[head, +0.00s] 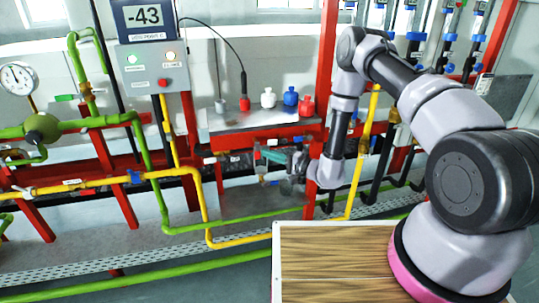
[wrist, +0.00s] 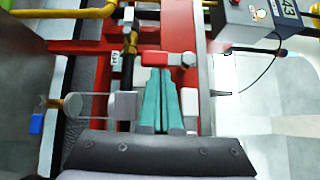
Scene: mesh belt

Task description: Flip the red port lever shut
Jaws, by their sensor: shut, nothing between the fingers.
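My gripper (wrist: 160,72) shows in the wrist view as two teal fingers, pressed together with nothing between them. Their tips point at a red part (wrist: 182,60) with a pale grey end, which looks like the red port lever, lying across the picture just beyond the tips. I cannot tell whether they touch. In the head view my gripper (head: 268,154) is low at the red frame below the grey shelf, pointing left. A small red piece (head: 272,142) shows beside the fingers, and I cannot tell whether it is the same lever.
Red frame beams (wrist: 92,62) and a dark pipe surround the fingers. A blue-ended handle (wrist: 37,123) is at lower left in the wrist view. Above is a grey shelf (head: 235,122) with small coloured jars. Yellow pipe (head: 205,210) runs left; a wooden top (head: 330,262) lies in front.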

